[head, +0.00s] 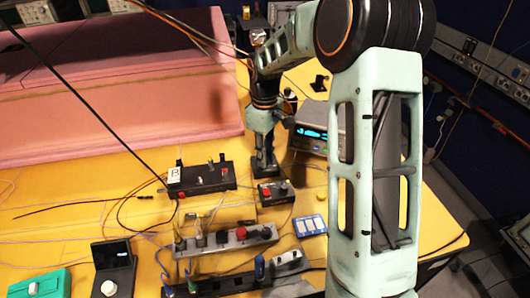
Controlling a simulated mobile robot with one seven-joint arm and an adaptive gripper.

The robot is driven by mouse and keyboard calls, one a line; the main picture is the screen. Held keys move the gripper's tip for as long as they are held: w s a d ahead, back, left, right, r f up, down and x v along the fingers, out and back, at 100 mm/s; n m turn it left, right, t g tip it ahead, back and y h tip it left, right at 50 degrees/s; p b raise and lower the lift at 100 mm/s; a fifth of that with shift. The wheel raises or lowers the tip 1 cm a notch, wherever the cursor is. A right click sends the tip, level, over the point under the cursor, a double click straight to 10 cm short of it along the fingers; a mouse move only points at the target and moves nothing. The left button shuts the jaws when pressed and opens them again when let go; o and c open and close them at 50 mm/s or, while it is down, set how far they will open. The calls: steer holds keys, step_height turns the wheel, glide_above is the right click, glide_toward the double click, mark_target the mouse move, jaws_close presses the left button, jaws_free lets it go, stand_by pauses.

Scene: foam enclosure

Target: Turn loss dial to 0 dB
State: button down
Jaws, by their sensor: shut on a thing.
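My gripper (264,169) points straight down, left of the grey instrument, with its fingers close together. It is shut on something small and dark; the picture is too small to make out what. Its tips are at the back edge of a small black box (273,192), which has a dark knob (284,187) and a reddish part on top. I cannot read any loss or dB marking, so I cannot tell which knob is the loss dial or where it points.
A grey instrument (309,139) with a lit cyan display stands right of my gripper. A black box with a white label (200,179) is to the left. Pink foam (120,90) stands behind.

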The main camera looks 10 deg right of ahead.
steer(key=shift+n, duration=0.8)
steer(key=shift+w, duration=0.1)
steer(key=c, duration=1.7)
jaws_free()
steer(key=shift+c, duration=0.2)
step_height(320, 180, up, 12)
